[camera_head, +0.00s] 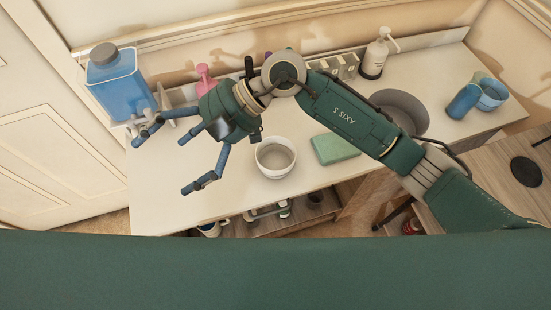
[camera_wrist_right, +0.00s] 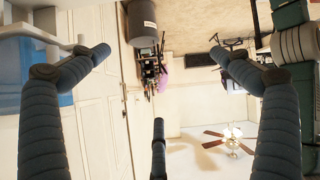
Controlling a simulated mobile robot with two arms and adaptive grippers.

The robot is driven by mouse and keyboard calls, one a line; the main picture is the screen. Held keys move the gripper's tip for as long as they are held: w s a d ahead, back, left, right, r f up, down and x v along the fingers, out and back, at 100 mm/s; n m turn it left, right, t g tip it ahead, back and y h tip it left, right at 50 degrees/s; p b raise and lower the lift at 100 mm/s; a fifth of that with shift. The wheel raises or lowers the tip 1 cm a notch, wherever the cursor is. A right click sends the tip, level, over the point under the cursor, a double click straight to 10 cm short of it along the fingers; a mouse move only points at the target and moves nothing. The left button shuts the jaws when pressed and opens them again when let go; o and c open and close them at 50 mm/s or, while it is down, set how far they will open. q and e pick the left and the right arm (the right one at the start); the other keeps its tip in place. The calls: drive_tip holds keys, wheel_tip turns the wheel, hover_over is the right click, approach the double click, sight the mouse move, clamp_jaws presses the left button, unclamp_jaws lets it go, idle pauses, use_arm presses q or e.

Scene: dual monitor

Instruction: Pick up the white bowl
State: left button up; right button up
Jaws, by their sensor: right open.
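The white bowl (camera_head: 276,175) stands upright on the pale counter, near its front edge, in the head view. It looks empty. My right gripper (camera_head: 165,160) is open and empty, to the left of the bowl, with its blue-grey fingers spread and pointing left, away from the bowl. In the right wrist view the open fingers (camera_wrist_right: 158,55) have nothing between them, and the bowl is not visible there. My left gripper is not in view.
A green block (camera_head: 334,149) lies right of the bowl. A large blue container (camera_head: 117,85) stands at the counter's left end. A pump bottle (camera_head: 376,56), a round basin (camera_head: 401,108) and blue cups (camera_head: 464,101) are farther right. The counter (camera_head: 165,208) is clear left of the bowl.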

drive_tip(key=w+d+f+m+t+h, duration=0.1)
drive_tip(key=w+d+f+h, duration=0.3)
drive_tip(key=d+f, duration=0.15)
drive_tip(key=m+t+h+p, duration=0.1)
drive_tip(key=m+t+h, duration=0.25)
drive_tip(key=h, duration=0.35)
hover_over(276, 163)
wheel_tip(276, 163, down, 8)
drive_tip(key=shift+g, duration=0.35)
drive_tip(key=shift+s+f+p, duration=0.1)
drive_tip(key=shift+f+p, duration=0.85)
drive_tip(key=shift+f, duration=1.75)
drive_tip(key=c, duration=1.6)
drive_tip(key=shift+c, duration=0.7)
drive_tip(key=shift+r, duration=0.15)
